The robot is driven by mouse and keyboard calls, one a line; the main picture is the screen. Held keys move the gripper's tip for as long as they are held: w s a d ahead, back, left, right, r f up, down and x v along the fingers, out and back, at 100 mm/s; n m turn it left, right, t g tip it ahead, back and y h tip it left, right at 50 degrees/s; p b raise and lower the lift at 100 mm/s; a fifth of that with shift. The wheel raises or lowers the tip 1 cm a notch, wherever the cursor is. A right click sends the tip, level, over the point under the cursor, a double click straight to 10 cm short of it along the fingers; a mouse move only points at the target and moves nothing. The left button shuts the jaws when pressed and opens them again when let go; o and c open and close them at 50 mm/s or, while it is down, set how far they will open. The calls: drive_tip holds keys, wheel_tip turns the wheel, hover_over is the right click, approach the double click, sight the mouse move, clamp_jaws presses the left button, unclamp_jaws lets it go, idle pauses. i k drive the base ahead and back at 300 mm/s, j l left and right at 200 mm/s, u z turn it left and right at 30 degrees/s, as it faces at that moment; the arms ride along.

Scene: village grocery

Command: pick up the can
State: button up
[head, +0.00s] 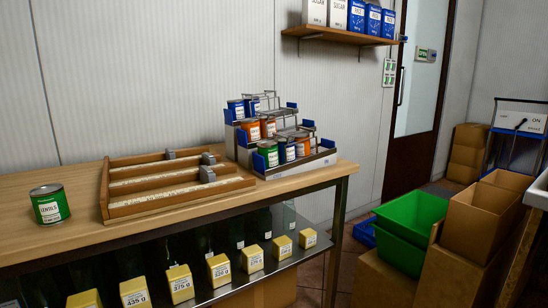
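A green can (50,204) with a white label and a metal lid stands upright on the left part of the wooden counter (80,239). It stands alone, apart from the wooden tray to its right. More cans stand in a stepped rack at the counter's right end: a green can (268,153), orange cans and blue cans. My gripper is not in view.
A wooden tray (150,207) with slats lies mid-counter, left of the stepped can rack (318,158). Yellow blocks (180,283) and bottles stand on the shelf below. Green crates (405,217) and cardboard boxes (478,217) crowd the right. A wall shelf (340,36) holds packets.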

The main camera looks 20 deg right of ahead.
sight(50, 203)
drive_tip(key=i+l, duration=0.2)
drive_tip(key=l, duration=0.2)
drive_tip(key=i, duration=1.1)
drive_tip(key=k+l, duration=0.1)
drive_tip(key=k, duration=1)
drive_tip(key=u, duration=0.3)
drive_tip(key=i+j+u, duration=0.1)
drive_tip(key=u, duration=0.3)
drive_tip(key=i+j+u, duration=0.15)
drive_tip(key=j+u, duration=0.15)
drive_tip(key=u, duration=0.15)
drive_tip(key=i+j+u, duration=0.15)
drive_tip(key=u, duration=0.25)
